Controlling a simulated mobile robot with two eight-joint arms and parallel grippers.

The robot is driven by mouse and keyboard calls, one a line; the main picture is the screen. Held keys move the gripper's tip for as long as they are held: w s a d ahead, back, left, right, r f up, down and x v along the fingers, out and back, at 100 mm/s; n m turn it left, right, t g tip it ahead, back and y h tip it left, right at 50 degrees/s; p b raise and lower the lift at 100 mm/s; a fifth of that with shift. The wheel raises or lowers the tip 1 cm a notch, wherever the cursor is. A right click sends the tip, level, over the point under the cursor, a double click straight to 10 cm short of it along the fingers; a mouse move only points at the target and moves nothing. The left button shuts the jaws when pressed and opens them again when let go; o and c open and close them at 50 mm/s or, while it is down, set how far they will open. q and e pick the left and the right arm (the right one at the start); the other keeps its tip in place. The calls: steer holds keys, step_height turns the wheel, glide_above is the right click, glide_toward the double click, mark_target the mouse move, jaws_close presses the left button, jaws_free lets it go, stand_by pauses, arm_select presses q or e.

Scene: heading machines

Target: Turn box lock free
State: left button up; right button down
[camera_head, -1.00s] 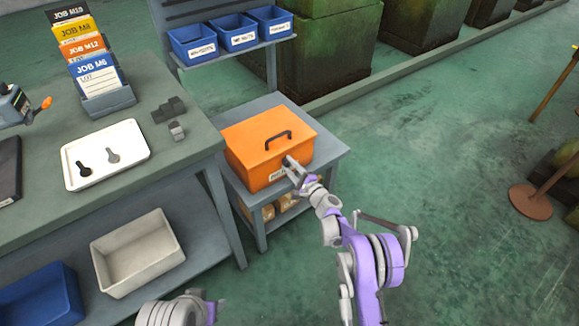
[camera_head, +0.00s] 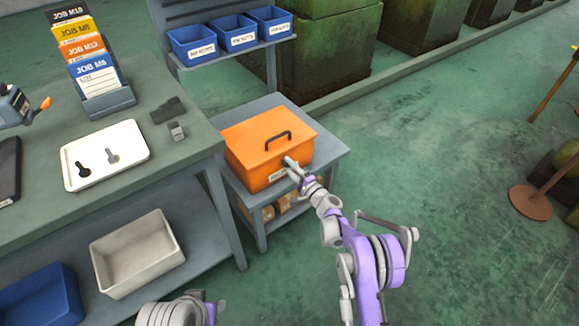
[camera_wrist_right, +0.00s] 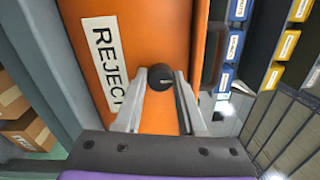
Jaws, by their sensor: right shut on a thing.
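The orange box (camera_head: 262,140) stands closed on a small grey side table, with a black handle on its lid. Its front has a white REJECT label (camera_wrist_right: 103,70), seen large and turned on its side in the right wrist view. A dark round lock piece (camera_wrist_right: 160,77) stands out from that front beside the label. My right gripper (camera_head: 291,164) is at the box front, its two fingers (camera_wrist_right: 160,88) shut on the lock piece from both sides. In the head view the fingers hide the lock. Part of my left arm shows at the bottom edge; its gripper is not visible.
Blue bins (camera_head: 238,40) stand on a rack behind the box.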

steer(key=shift+c, duration=2.4)
jaws_free()
steer(key=shift+s, duration=0.1)
steer(key=v, duration=1)
steer(key=shift+s+d+p, duration=0.2)
steer(key=shift+s+p, duration=0.05)
steer(key=shift+p, duration=0.2)
